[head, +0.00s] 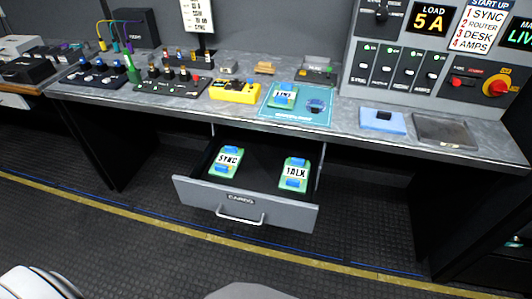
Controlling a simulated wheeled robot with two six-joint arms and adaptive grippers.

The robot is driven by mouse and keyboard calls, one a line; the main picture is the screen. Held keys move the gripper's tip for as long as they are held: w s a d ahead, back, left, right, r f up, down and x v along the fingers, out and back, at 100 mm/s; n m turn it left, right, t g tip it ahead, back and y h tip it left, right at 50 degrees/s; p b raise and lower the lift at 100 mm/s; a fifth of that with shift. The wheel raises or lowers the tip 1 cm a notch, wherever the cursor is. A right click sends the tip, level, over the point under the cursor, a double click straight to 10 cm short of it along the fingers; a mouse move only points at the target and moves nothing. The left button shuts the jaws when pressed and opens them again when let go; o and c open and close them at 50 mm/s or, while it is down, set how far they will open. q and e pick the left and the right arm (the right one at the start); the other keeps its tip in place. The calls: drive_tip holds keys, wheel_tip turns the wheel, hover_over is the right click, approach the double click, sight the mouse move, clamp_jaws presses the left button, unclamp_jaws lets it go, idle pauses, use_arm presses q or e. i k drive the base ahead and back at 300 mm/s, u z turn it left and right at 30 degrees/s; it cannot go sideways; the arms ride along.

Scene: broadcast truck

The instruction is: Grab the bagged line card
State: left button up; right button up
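A flat, dark grey, shiny packet (446,131) lies at the right of the grey worktop and looks like a bag. I cannot read a label on it or tell what is inside. A green card (283,95) with blue parts and a small white label lies on a teal mat (283,117) at the middle of the worktop; its label is too small to read surely. Two similar green cards, labelled SYNC (228,160) and TALK (295,176), lie in the open drawer (200,195). Neither of my grippers is in view.
The drawer sticks out below the worktop (340,118). A blue box (382,121) sits left of the packet. A grey rack (390,35) with a red knob (497,87) stands behind. A yellow device (235,91) and black connector panels (170,86) fill the left.

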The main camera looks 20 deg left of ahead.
sight(284, 94)
drive_tip(key=u, duration=0.2)
drive_tip(key=i, duration=0.35)
drive_tip(key=z, duration=0.05)
